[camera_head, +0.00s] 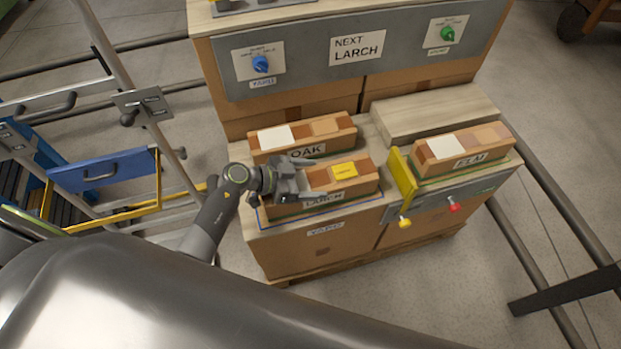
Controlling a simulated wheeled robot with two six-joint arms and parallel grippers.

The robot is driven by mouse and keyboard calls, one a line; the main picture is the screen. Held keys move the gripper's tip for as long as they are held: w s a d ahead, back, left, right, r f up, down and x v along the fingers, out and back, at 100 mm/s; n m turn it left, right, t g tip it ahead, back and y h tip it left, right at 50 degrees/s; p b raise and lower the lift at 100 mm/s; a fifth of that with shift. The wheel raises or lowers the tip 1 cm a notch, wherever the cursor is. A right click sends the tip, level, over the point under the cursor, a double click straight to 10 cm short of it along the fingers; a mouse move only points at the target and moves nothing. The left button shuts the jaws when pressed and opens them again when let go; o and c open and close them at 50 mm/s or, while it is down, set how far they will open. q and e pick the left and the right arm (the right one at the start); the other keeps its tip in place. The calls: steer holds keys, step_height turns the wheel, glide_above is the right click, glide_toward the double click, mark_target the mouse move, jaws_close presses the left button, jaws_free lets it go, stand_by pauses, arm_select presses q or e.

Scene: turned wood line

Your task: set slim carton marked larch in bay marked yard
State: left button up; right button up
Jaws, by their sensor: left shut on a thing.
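The slim wooden carton marked LARCH (365,184) has a yellow label on its top. It is at the front left of the wooden bench top, over or within a blue outline (298,222). A label reading YARD (325,229) is on the bench front just below this outline. My left gripper (291,182) is shut on the left part of the LARCH carton and hides it there. I cannot tell whether the carton rests fully on the surface. My right gripper is not in view.
A carton marked OAK (340,139) lies right behind the LARCH carton. A yellow upright plate (402,178) stands to its right, and another light-labelled carton (487,143) lies beyond. A grey panel (400,48) with a NEXT LARCH sign (358,45) and knobs stands behind.

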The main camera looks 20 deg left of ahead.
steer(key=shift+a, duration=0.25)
arm_select(q)
steer(key=o, duration=1.6)
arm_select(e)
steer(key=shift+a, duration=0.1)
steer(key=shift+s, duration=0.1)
arm_select(q)
steer(key=shift+a+r, duration=0.15)
steer(key=p+v, duration=0.1)
steer(key=v, duration=1)
steer(key=shift+s+a+r, duration=0.15)
steer(key=shift+s+a, duration=0.05)
steer(key=shift+s, duration=0.1)
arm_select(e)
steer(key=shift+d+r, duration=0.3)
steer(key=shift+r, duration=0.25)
